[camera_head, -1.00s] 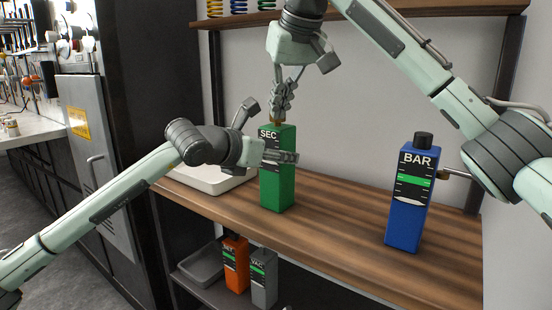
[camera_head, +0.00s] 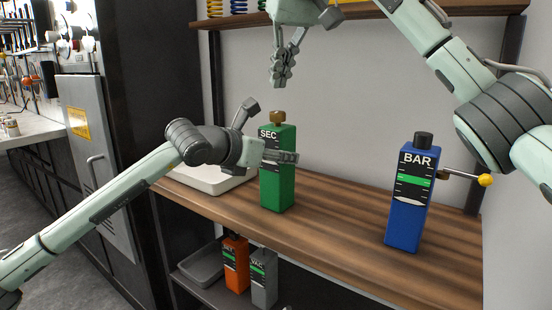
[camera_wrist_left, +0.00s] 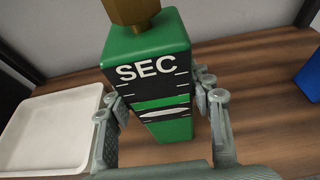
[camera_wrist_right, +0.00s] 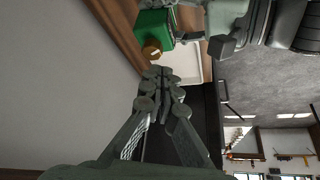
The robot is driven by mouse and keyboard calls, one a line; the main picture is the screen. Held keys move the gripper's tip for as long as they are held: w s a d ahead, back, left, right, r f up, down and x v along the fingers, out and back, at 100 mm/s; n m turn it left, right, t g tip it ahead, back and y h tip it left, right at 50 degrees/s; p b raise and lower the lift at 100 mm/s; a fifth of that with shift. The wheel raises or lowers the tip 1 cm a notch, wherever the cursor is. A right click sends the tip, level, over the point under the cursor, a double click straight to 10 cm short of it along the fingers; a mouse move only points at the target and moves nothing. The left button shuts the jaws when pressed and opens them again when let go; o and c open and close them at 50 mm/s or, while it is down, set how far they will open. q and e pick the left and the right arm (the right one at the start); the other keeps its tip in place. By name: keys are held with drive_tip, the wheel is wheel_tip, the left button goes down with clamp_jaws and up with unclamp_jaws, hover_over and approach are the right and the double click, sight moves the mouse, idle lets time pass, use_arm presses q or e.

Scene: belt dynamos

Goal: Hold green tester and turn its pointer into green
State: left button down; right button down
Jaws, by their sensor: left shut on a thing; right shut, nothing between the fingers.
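The green tester (camera_head: 278,190), marked SEC, stands upright on the wooden bench with a brass knob (camera_head: 278,117) on top. My left gripper (camera_head: 290,157) is shut around its body, a finger on each side, as the left wrist view (camera_wrist_left: 165,110) also shows. There its white pointer (camera_wrist_left: 163,114) lies on the dark scale just below the thin green band (camera_wrist_left: 165,103). My right gripper (camera_head: 281,75) is shut and empty above the knob, apart from it. The knob also shows beyond its fingertips in the right wrist view (camera_wrist_right: 152,50).
A blue BAR tester (camera_head: 405,220) with a yellow-tipped side lever (camera_head: 485,180) stands at the right. A white tray (camera_head: 205,182) is behind my left gripper. Orange (camera_head: 235,270) and grey (camera_head: 263,280) testers stand on the lower shelf. An upper shelf (camera_head: 450,10) crosses above.

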sight(281, 122)
drive_tip(key=shift+f, duration=0.1)
drive_tip(key=shift+w+d+f, duration=0.15)
drive_tip(key=shift+d+f, duration=0.3)
drive_tip(key=shift+f, duration=0.55)
drive_tip(key=shift+w+d+f, duration=0.15)
drive_tip(key=shift+d+f, duration=0.25)
drive_tip(key=shift+f, duration=0.6)
drive_tip(key=shift+w+d+f, duration=0.15)
drive_tip(key=shift+d+f, duration=0.3)
drive_tip(key=shift+f, duration=0.55)
drive_tip(key=shift+w+a, duration=0.4)
drive_tip(key=shift+a, duration=0.05)
drive_tip(key=shift+s+a, duration=0.25)
drive_tip(key=shift+a, duration=0.1)
drive_tip(key=shift+s+a, duration=0.15)
drive_tip(key=shift+a, duration=0.25)
drive_tip(key=shift+a, duration=0.15)
